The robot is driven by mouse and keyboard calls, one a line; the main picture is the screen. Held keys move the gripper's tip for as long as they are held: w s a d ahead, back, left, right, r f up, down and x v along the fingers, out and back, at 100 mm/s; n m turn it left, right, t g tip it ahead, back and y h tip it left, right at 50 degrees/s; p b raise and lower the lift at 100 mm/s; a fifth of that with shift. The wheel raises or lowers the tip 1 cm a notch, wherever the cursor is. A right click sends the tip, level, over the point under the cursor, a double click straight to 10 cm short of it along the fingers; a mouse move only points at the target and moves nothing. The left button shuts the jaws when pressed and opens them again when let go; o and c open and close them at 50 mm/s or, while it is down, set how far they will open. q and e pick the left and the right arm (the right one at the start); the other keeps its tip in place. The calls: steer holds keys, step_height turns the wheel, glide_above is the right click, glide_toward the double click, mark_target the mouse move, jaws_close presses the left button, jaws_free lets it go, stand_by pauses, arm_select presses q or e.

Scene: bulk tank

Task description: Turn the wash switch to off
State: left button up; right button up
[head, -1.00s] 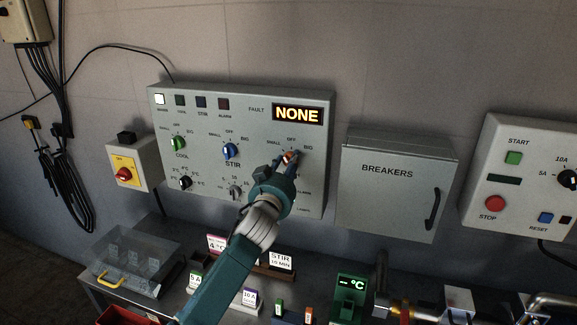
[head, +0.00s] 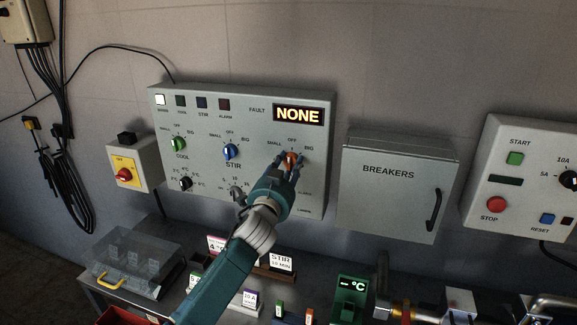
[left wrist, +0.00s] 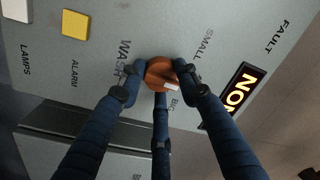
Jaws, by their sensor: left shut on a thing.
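The wash switch (head: 291,157) is an orange knob at the right of the grey control panel, with SMALL, OFF and BIG printed around it in the head view. My left gripper (head: 289,163) reaches it from below and is shut on it. In the left wrist view the orange knob (left wrist: 159,73) sits among my three dark blue fingers (left wrist: 160,84), beside the word WASH. Its white pointer mark shows near the BIG label. My right gripper is not in view.
The panel also carries a green COOL knob (head: 178,143), a blue STIR knob (head: 230,151) and a display (head: 297,114) reading NONE. A grey breakers box (head: 391,190) is mounted close to its right. A bench with cards and a clear box (head: 135,262) stands below.

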arm_select(q)
steer(key=shift+d+r, duration=0.1)
steer(key=shift+r, duration=0.4)
steer(key=o, duration=1.2)
steer(key=shift+c, duration=0.2)
steer(key=shift+f, duration=0.15)
steer(key=shift+s+f, duration=0.1)
steer(key=shift+s+f, duration=0.15)
steer(key=shift+s, duration=0.15)
steer(key=v, duration=1.1)
steer(key=shift+s, duration=0.15)
